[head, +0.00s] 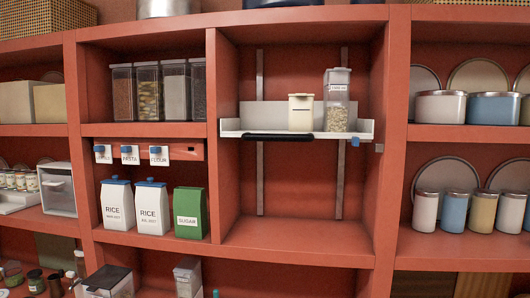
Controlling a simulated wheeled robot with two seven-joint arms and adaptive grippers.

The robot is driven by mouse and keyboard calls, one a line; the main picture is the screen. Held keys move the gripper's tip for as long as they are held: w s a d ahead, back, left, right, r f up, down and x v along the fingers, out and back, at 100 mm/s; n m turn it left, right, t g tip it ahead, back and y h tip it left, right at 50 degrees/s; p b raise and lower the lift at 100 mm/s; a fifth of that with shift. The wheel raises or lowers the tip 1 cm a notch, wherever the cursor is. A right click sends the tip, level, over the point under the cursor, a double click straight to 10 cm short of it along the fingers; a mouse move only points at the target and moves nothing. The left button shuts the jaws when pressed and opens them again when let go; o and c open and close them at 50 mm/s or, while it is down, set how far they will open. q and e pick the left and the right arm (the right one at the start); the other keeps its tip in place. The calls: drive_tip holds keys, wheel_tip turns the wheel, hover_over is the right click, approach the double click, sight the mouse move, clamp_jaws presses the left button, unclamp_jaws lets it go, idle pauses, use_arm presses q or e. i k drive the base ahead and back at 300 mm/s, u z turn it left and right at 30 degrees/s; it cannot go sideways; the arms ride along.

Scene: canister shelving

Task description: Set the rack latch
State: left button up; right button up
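The white rack (228,125) is a shallow tray set across the upper part of the tall red bay, in front of two vertical metal rails. A dark handle (277,137) runs along its front edge at the left. A small blue piece (355,142), which looks like the latch, hangs below the rack's front right corner. A small grey metal piece (379,148) is on the right post, apart from the blue piece. Whether the latch is engaged I cannot tell. A cream canister (301,113) and a clear canister (337,118) stand upright on the rack. Neither gripper shows.
The bay is empty below the rack. To the left, clear jars (147,92) stand above blue-topped labelled tags (130,154), with rice cartons (117,204) and a green sugar carton (190,212) below. Pots (440,107) and canisters (483,212) fill the right shelves.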

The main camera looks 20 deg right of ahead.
sight(356, 140)
drive_tip(key=z, duration=1.45)
drive_tip(key=k, duration=0.3)
